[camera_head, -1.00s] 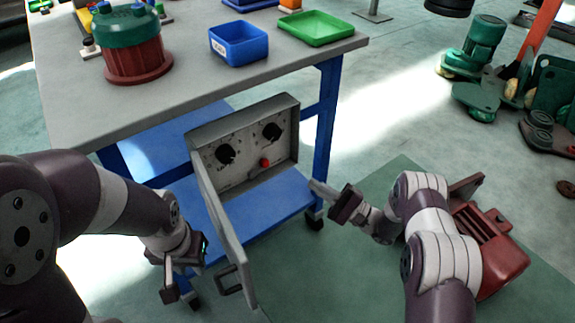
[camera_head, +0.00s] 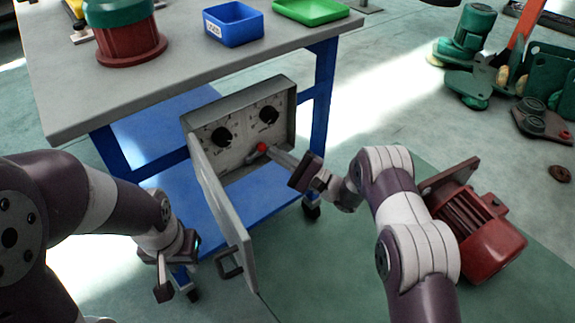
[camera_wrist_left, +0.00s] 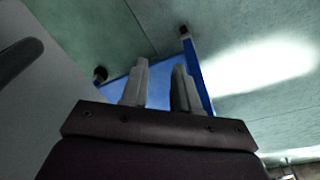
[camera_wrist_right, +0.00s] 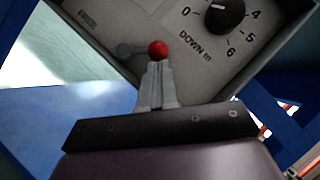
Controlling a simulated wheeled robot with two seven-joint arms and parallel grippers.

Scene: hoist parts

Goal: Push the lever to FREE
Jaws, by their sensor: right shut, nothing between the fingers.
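The grey control box (camera_head: 240,125) stands with its door (camera_head: 222,205) swung open. Its lever has a red ball knob (camera_head: 262,148), low on the panel. In the right wrist view the red knob (camera_wrist_right: 158,48) is just beyond my fingertips, with a grey rod (camera_wrist_right: 128,49) running left from it. The FREE label (camera_wrist_right: 88,18) is at upper left. My right gripper (camera_head: 273,150) is shut and empty, its tips at the knob; I cannot tell whether they touch. My left gripper (camera_head: 177,272) is open and empty, left of the door; its parted fingers show in the left wrist view (camera_wrist_left: 160,78).
Two black dials (camera_head: 222,137) sit above the lever. The box is by the blue lower shelf (camera_head: 160,130) of a grey-topped table (camera_head: 180,75). The door handle (camera_head: 230,263) sticks out between my arms. A red motor (camera_head: 480,235) lies on the floor at right.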

